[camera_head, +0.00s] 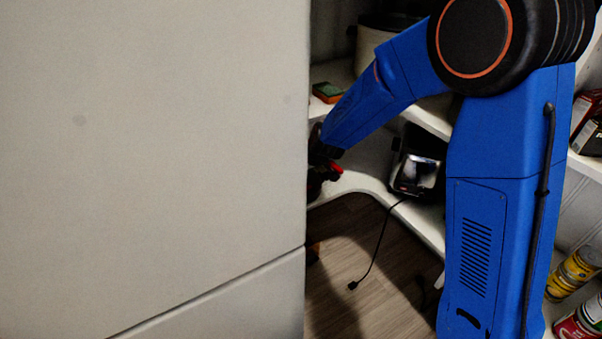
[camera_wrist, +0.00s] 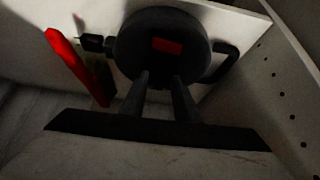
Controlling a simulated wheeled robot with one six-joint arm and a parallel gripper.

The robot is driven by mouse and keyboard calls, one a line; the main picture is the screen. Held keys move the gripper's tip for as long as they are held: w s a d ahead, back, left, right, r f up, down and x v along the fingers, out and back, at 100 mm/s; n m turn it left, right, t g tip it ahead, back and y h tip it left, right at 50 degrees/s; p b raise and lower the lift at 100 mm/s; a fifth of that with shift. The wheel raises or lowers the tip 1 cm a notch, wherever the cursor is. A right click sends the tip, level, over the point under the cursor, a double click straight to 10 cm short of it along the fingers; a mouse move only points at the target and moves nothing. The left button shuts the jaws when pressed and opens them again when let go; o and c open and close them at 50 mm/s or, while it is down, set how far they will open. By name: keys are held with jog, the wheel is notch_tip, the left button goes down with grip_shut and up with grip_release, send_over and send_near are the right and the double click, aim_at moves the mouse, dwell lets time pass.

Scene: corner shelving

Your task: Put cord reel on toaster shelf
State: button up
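The cord reel (camera_wrist: 160,42) is a round black disc with a red label. It shows large in the wrist view, with a black handle-like loop at its right and a plug-like end at its left. My gripper (camera_wrist: 162,82) has its two dark fingers apart at the reel's lower edge; whether they grip it is too dark to tell. In the head view my gripper (camera_head: 321,165) is at the lower shelf's left end, partly hidden by the large pale panel. The toaster (camera_head: 416,172), dark and shiny, stands on the toaster shelf (camera_head: 372,174), its cord hanging down.
A red object (camera_wrist: 75,65) lies left of the reel. A large pale panel (camera_head: 150,150) blocks the left of the head view. A sponge (camera_head: 327,92) and a pot (camera_head: 372,48) are on the shelf above. Cans (camera_head: 574,272) stand at right. Shelf beside the toaster looks clear.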

jog(key=v, duration=1.2)
jog(key=shift+r, duration=0.15)
jog(key=s+d+r+m+h, duration=0.1)
jog(key=s+d+r+m, duration=0.1)
jog(key=s+d+r, duration=0.45)
jog(key=s+d+r+m+h, duration=0.1)
jog(key=s+d+r, duration=0.2)
jog(key=s+d, duration=0.7)
jog(key=s+d+m+h, duration=0.1)
jog(key=s+d+m, duration=0.3)
jog(key=s+d, duration=0.9)
jog(key=s, duration=0.4)
jog(key=shift+d+g+h, duration=0.25)
jog(key=shift+g+h, duration=0.05)
jog(key=shift+h, duration=0.1)
